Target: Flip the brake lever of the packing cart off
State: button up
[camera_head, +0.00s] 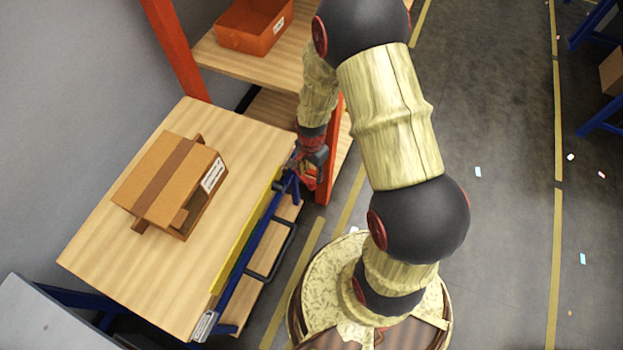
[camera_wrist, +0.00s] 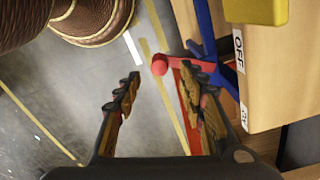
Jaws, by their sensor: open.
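The packing cart (camera_head: 110,240) has a light wooden top and a blue frame, and stands at left in the head view. Its brake lever (camera_wrist: 160,66), with a round red knob and a red arm, shows in the wrist view. The arm runs right toward the blue frame, partly hidden by my right finger. A white "OFF" label (camera_wrist: 239,51) sits on the cart's edge to its right. My gripper (camera_wrist: 160,84) is open and empty, its fingertips close to the knob; contact cannot be told. In the head view my gripper (camera_head: 311,168) is at the cart's far right corner.
A cardboard box (camera_head: 165,185) lies on the cart top. An orange-framed shelf (camera_head: 325,195) with a red bin (camera_head: 252,28) stands just behind the gripper. The floor (camera_head: 500,230) at right is mostly clear, with small scraps of paper.

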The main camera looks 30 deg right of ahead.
jog(key=shift+r, duration=2.2)
